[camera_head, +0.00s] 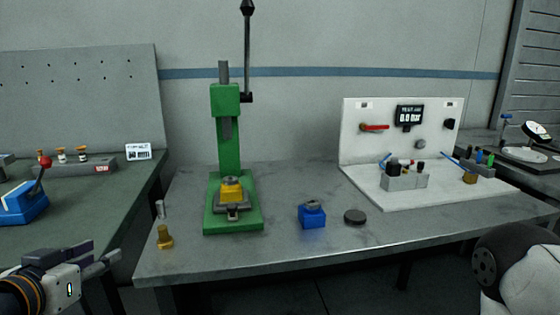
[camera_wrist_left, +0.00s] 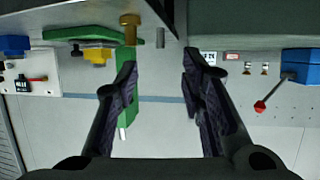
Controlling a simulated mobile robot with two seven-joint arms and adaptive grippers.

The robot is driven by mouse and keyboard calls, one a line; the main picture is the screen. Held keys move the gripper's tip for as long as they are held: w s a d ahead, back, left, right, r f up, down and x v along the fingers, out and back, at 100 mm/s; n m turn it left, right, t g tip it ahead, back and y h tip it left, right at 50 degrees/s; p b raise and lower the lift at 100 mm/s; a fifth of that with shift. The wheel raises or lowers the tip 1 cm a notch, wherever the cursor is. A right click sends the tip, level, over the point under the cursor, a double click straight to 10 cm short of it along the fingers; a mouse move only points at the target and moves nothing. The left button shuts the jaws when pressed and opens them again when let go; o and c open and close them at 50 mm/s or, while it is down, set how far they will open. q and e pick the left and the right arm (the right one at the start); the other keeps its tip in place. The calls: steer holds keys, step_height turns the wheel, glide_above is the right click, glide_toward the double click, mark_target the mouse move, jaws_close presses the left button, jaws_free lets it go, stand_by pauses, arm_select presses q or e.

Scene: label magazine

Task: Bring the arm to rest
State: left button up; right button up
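My left gripper (camera_head: 104,252) is at the lower left of the head view, in front of the gap between the two tables and away from the objects. In the left wrist view its two fingers (camera_wrist_left: 160,62) stand apart with nothing between them. That view is upside down to the head view. My right gripper is out of view; a white and black part at the lower right appears to be my right arm.
A grey table (camera_head: 285,250) carries a green press (camera_head: 229,150), a brass piece (camera_head: 165,238), a blue block (camera_head: 312,215), a dark disc (camera_head: 355,216) and a white test panel (camera_head: 370,150). A blue lever tool (camera_head: 22,205) stands on the left table.

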arm_select(q)
steer(key=s+d+f+g, duration=0.35)
steer(key=s+f, duration=0.25)
steer(key=f, duration=0.4)
steer(key=s+d+f+g, duration=0.3)
steer(key=s+f+g, duration=0.2)
steer(key=f, duration=0.5)
steer(key=s+d+f+g, duration=0.2)
steer(key=s+f, duration=0.3)
steer(key=s, duration=0.6)
steer(key=s+d+f+g, duration=0.3)
steer(key=s+f+g, duration=0.2)
steer(key=s, duration=0.6)
steer(key=shift+h, duration=0.4)
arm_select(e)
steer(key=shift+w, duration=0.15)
